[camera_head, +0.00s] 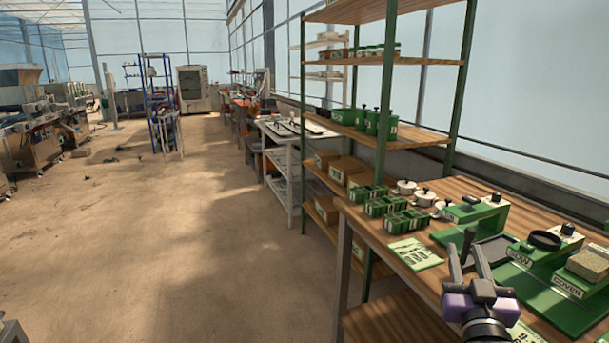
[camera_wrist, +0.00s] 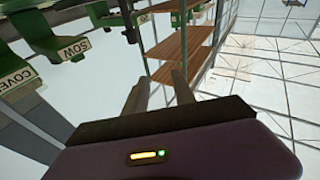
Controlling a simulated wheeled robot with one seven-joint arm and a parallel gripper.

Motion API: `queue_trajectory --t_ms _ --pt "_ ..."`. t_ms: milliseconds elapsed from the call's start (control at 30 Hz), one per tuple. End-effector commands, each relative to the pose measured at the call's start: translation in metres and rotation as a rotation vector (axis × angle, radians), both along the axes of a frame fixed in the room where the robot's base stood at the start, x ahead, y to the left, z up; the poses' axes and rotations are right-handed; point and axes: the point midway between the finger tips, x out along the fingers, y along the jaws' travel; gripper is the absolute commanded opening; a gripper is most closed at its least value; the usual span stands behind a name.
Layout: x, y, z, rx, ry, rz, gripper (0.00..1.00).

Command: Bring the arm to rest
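My gripper (camera_head: 465,248) is raised over the front of the wooden workbench (camera_head: 367,232) at the right in the head view. Its two fingers point up and stand apart with nothing between them. In the wrist view my gripper (camera_wrist: 160,82) also shows spread, empty fingers. The wrist view is turned over, with the green station marked SOW (camera_wrist: 75,42) upside down at upper left. The arm below the gripper is mostly cut off by the head view's lower edge.
Green stations marked SOW (camera_head: 535,262) and COVER (camera_head: 575,275) stand close to my gripper's right. Green pots (camera_head: 388,205), white lidded pots (camera_head: 425,197) and a printed card (camera_head: 415,253) lie on the bench. A tall shelf (camera_head: 384,100) stands behind. The floor at left is open.

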Motion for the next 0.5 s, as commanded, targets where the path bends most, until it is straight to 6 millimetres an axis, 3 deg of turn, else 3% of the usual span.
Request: queue_trajectory --t_ms 200,500 --pt "-0.069 0.033 -0.037 -0.030 0.005 0.082 0.31" --pt "-0.179 0.069 -0.075 -0.025 0.043 0.171 0.31"
